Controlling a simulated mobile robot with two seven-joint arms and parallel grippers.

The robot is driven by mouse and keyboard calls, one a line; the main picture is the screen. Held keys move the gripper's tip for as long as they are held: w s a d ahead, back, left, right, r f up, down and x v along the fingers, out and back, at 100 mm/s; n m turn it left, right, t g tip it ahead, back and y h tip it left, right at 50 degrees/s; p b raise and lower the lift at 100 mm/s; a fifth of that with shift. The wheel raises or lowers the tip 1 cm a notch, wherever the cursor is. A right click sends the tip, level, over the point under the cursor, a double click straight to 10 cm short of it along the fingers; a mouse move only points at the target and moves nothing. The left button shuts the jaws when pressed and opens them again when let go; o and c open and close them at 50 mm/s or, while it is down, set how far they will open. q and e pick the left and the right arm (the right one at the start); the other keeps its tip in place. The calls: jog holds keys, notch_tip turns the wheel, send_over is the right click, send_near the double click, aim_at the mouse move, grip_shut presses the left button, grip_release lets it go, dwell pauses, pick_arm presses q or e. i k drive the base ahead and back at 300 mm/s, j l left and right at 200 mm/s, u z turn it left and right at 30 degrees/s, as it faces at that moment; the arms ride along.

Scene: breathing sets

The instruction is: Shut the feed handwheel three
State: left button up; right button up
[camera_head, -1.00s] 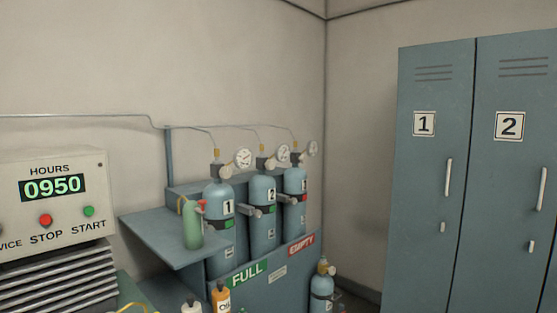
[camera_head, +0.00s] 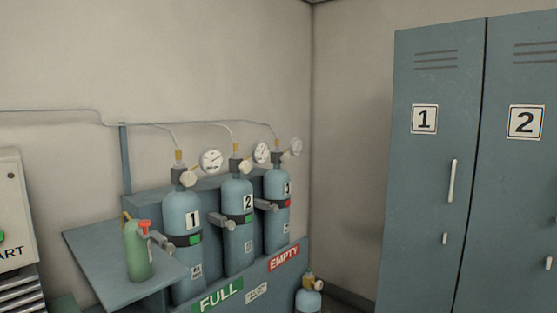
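Three blue gas cylinders stand upright in a rack: cylinder one (camera_head: 182,210), cylinder two (camera_head: 237,194) and, at the right by the corner, a third cylinder (camera_head: 276,184). The third's number plate (camera_head: 287,188) is too small to read surely. A pale handwheel (camera_head: 283,163) sits at the third cylinder's valve; whether it is open or shut cannot be told. A pressure gauge (camera_head: 296,147) is above it, its needle unreadable. The third cylinder's band shows a red tag (camera_head: 286,203); the others show green. Neither of my grippers is in view.
The rack front (camera_head: 262,278) carries FULL and EMPTY signs. A green bottle (camera_head: 138,250) with a red top stands on a side shelf (camera_head: 90,240). A small cylinder (camera_head: 308,299) stands on the floor at right. Lockers (camera_head: 436,180) stand further right.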

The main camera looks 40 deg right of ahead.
aim_at(285, 159)
jog(key=i+l, duration=0.15)
jog(key=l, duration=0.2)
jog(key=i+l, duration=0.15)
jog(key=l, duration=0.15)
jog(key=i+l+u, duration=0.1)
jog(key=l, duration=0.25)
jog(key=i+l, duration=0.2)
jog(key=l, duration=0.15)
jog(key=i+l+u, duration=0.1)
jog(key=l, duration=0.2)
